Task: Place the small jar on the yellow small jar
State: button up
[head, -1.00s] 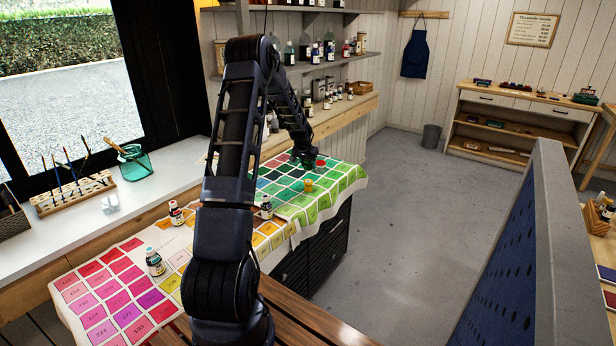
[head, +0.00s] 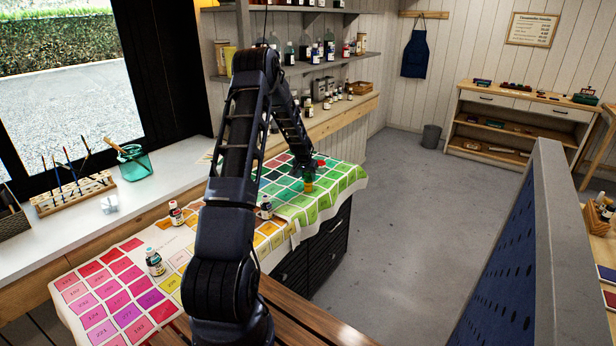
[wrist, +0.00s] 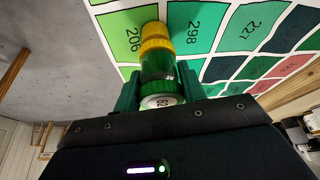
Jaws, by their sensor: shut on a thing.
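My gripper (wrist: 158,92) is shut on a small green jar (wrist: 158,68), with its green fingers on either side of it. A pale end with a mark on it faces the wrist camera. The yellow small jar (wrist: 155,38) lies directly beyond the held jar in the wrist view, in line with it. In the head view my gripper (head: 308,174) is right above the yellow small jar (head: 308,187), which stands on the green part of the chart cloth. I cannot tell whether the two jars touch.
A red-topped item (head: 320,162) is close behind my gripper on the chart cloth (head: 345,182). A shelf ledge (head: 330,122) runs behind.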

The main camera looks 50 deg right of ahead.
jog(key=o, duration=1)
